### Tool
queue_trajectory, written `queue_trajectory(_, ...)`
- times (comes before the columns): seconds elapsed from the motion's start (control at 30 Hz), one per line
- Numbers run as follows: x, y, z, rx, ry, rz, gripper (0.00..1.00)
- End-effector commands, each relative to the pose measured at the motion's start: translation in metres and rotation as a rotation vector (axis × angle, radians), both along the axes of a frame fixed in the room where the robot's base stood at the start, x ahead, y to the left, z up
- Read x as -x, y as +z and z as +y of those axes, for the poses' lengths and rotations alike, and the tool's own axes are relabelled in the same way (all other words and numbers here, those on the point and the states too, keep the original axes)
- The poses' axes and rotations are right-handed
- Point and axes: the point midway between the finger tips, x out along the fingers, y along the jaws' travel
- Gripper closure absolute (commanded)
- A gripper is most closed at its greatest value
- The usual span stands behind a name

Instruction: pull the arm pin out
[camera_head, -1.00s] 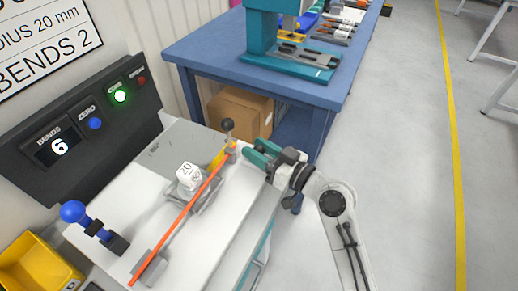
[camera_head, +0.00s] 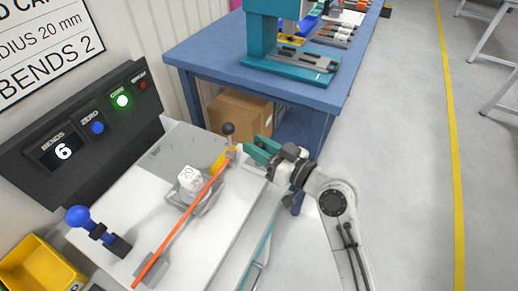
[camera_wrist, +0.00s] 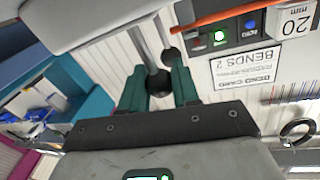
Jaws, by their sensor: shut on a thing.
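My gripper (camera_head: 250,150) is at the far right end of the bender, beside the yellow arm (camera_head: 220,160). In the wrist view its teal fingers (camera_wrist: 158,85) are closed around a dark round knob (camera_wrist: 160,82) on a grey metal rod (camera_wrist: 143,42), apparently the arm pin. The fingers hide the held part in the head view. A second dark ball knob (camera_head: 229,129) stands upright on a stem near the arm's end, just left of the fingertips. An orange rod (camera_head: 185,218) runs along the bender past a white block marked 20 (camera_head: 190,178).
A blue-handled clamp (camera_head: 78,216) and a yellow bin (camera_head: 38,265) are at lower left. The black panel (camera_head: 85,130) reads 6 with a green light lit. A blue table (camera_head: 215,58) with a teal press (camera_head: 265,40) stands behind. Open floor lies to the right.

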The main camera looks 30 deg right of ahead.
Motion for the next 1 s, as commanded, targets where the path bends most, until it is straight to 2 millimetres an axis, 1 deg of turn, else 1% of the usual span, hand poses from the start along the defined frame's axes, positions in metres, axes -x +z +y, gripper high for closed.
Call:
queue_trajectory(0.03, 0.0, 0.004, 0.0, -0.001, -0.001, -0.009, 1.0)
queue_trajectory(0.2, 0.0, 0.005, 0.0, -0.001, -0.001, -0.012, 1.0)
queue_trajectory(0.23, 0.0, 0.006, 0.0, -0.001, -0.001, -0.013, 0.68)
queue_trajectory(0.47, 0.0, 0.004, 0.0, -0.001, -0.001, -0.009, 0.46)
queue_trajectory(0.77, 0.003, 0.002, -0.002, -0.001, -0.002, -0.007, 0.46)
queue_trajectory(0.87, 0.012, 0.001, -0.007, -0.002, -0.004, -0.006, 0.46)
queue_trajectory(1.0, 0.035, 0.0, -0.017, -0.001, -0.004, -0.007, 0.46)
